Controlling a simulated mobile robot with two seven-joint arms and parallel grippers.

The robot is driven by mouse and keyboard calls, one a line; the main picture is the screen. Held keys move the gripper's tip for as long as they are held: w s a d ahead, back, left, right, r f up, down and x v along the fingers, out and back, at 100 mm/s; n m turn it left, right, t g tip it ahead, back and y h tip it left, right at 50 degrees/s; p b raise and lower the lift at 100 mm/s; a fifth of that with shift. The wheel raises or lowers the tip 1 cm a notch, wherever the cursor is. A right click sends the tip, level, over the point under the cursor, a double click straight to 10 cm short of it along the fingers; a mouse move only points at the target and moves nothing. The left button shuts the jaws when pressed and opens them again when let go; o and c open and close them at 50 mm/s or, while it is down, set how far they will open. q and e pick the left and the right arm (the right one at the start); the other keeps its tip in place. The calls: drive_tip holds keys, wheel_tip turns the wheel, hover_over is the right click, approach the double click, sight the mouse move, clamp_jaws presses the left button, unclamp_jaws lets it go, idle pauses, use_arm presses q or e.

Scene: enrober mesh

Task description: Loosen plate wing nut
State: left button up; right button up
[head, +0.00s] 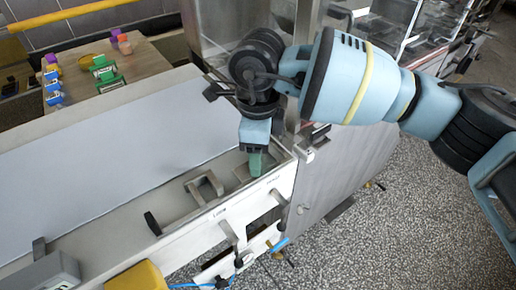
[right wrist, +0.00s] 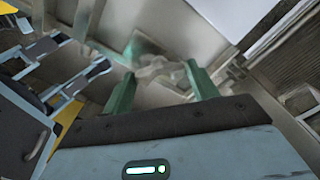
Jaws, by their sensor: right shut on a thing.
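My right gripper (head: 257,163) reaches down from the right in the head view, with its green fingers at a shallow recess near the machine's right end. In the right wrist view, the gripper (right wrist: 162,76) has its two green fingers on either side of a pale grey winged piece, the wing nut (right wrist: 157,70), and is shut on it. The nut looks blurred, and its thread is not visible. In the head view the fingers and wrist hide the nut. The plate under it cannot be told clearly from the surrounding metal. My left gripper is not in view.
A metal bracket handle (head: 204,189) stands left of the gripper on the machine's ledge, with a black knob (head: 152,223) further left. Levers (head: 229,234) stick out of the front panel. A wooden table (head: 142,65) with coloured containers stands at the back left.

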drive_tip(key=n, duration=0.3)
drive_tip(key=shift+f+n+b, duration=0.1)
drive_tip(key=shift+n+b, duration=0.2)
drive_tip(key=shift+b, duration=0.05)
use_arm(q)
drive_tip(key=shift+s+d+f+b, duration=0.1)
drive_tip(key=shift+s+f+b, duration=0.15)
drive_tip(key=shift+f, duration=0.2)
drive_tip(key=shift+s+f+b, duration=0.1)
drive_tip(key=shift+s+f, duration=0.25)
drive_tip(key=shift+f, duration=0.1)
use_arm(e)
drive_tip(key=shift+n, duration=1.6)
drive_tip(key=o, duration=1)
drive_tip(key=shift+c, duration=0.2)
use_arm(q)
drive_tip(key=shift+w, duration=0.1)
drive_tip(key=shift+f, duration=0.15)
use_arm(e)
drive_tip(key=shift+r, duration=4)
